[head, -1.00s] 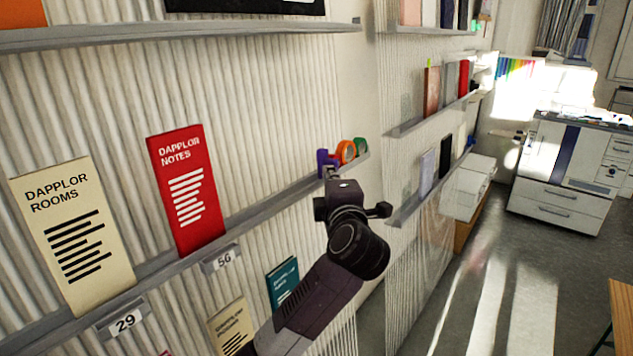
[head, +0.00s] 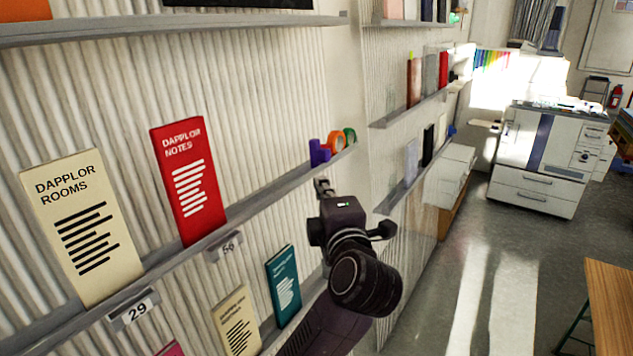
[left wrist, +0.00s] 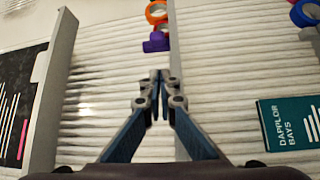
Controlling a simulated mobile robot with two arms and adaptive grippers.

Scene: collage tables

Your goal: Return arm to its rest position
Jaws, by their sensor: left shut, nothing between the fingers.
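My left gripper (head: 322,188) is in the head view, in front of the ribbed wall and just below the shelf end that holds tape rolls. In the left wrist view its two fingers (left wrist: 159,78) meet at the tips, shut with nothing between them. My left arm reaches in from the bottom of the head view. My right gripper is not in view.
A red booklet (head: 188,182) and a cream booklet (head: 83,228) stand on the middle shelf. Orange tape (head: 336,142) and a purple item (head: 318,153) sit at its right end. A teal booklet (head: 284,285) stands lower. A printer (head: 545,165) stands beyond open floor (head: 500,260).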

